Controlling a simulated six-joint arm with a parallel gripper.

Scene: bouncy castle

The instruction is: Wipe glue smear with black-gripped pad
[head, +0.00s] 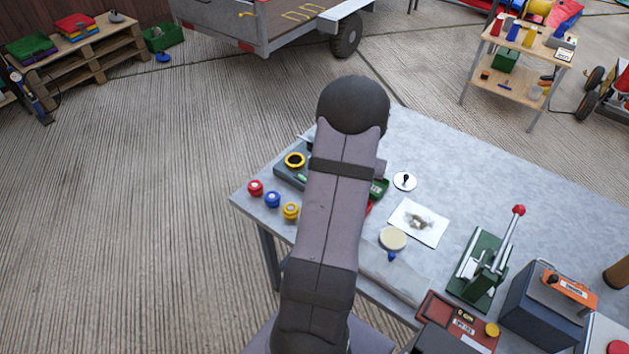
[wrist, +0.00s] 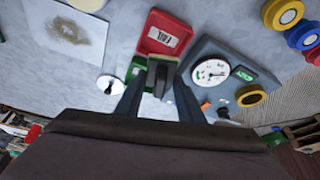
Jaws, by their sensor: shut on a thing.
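A white sheet (head: 418,222) on the table bears a dark greyish-brown smear (head: 420,221). The smear (wrist: 72,30) also shows at the upper left of the wrist view. My gripper (wrist: 157,88) is shut on a black grip (wrist: 158,72), right at a green and red tray (wrist: 168,32) with a white label. The pad under the grip is mostly hidden, and I cannot tell whether it touches the tray. A white disc with a black knob (head: 405,181) stands between the tray and the sheet. In the head view my arm hides the gripper.
A cream round pad (head: 392,238) with a blue part lies at the sheet's near edge. A grey gauge box (wrist: 205,55) is beside the tray. Red, blue and yellow knobs (head: 272,199) line the left edge. A green lever press (head: 483,263) stands right of the sheet.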

